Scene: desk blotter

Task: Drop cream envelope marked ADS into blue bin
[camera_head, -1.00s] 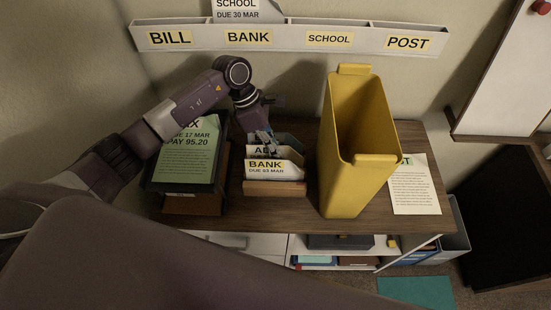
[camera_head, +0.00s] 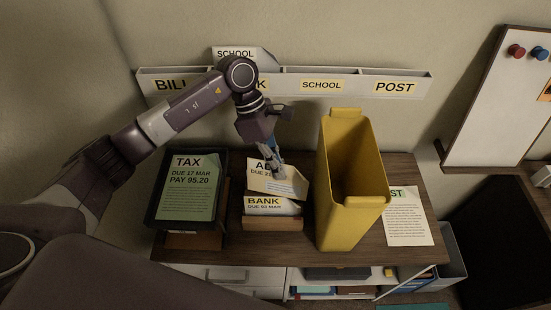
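The envelope (camera_head: 277,184) is cream, with a white top edge lettered "AD"; the rest of the word is hidden by my gripper. It is tilted, just above and behind the envelope marked BANK (camera_head: 268,204) in the wooden letter holder (camera_head: 272,223). My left gripper (camera_head: 277,168) reaches down over it, its fingers seemingly closed on its upper part. A tall, open yellow bin (camera_head: 335,200) stands to its right on the desk. No blue bin stands on the desk; a grey-blue container (camera_head: 452,268) sits low at the right. My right gripper is not in view.
A dark tray (camera_head: 160,215) with a green TAX sheet (camera_head: 190,190) stands at left. A POST sheet (camera_head: 408,220) lies right of the yellow bin. A labelled wall rack (camera_head: 300,73) hangs behind, and a pinboard (camera_head: 500,100) at right.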

